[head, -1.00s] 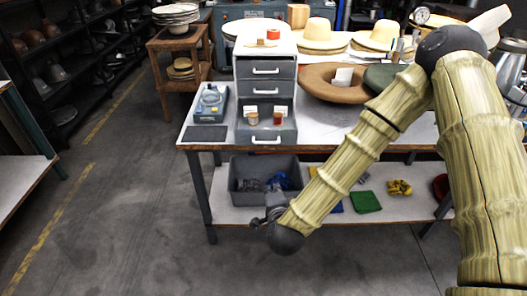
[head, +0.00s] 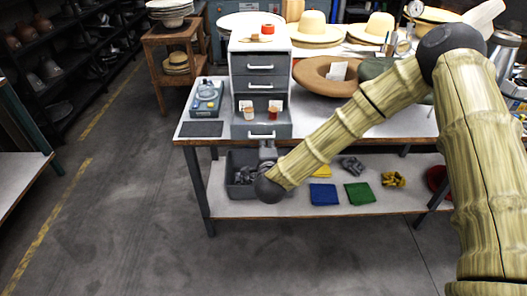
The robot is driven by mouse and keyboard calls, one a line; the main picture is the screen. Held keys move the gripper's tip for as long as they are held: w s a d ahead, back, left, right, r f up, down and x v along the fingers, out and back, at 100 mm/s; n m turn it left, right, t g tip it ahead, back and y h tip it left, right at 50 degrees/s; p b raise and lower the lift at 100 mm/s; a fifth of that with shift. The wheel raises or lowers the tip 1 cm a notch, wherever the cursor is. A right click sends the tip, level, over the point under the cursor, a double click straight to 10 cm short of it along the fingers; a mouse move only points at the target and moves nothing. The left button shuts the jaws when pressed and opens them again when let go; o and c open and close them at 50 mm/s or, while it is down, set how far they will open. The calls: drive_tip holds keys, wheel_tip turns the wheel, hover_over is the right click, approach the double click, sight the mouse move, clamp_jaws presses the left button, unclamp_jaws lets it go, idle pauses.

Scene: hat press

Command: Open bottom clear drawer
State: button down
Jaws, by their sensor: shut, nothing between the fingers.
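A grey cabinet with a white top (head: 260,46) stands at the table's front edge in the head view. Its bottom drawer (head: 246,129) has a grey front and a white bar handle (head: 262,136). Small cups (head: 272,112) and white cards show just above that front; I cannot tell whether they are inside the drawer or in an open bay. My gripper (head: 268,150) is shut and empty, pointing up just below the handle, in front of the table edge. My wrist partly hides it, and I cannot tell whether it touches the handle.
A blue-grey device (head: 207,97) and a dark mat (head: 200,129) lie left of the cabinet. A brown hat (head: 325,78) sits to its right. A grey bin (head: 234,168) and coloured cloths (head: 322,194) are on the lower shelf. The floor at left is clear.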

sight(266, 137)
drive_tip(key=shift+p+x, duration=0.35)
drive_tip(key=shift+x, duration=1.55)
drive_tip(key=shift+r+b+x, duration=0.25)
drive_tip(key=shift+b+x, duration=0.4)
drive_tip(key=shift+x, duration=0.6)
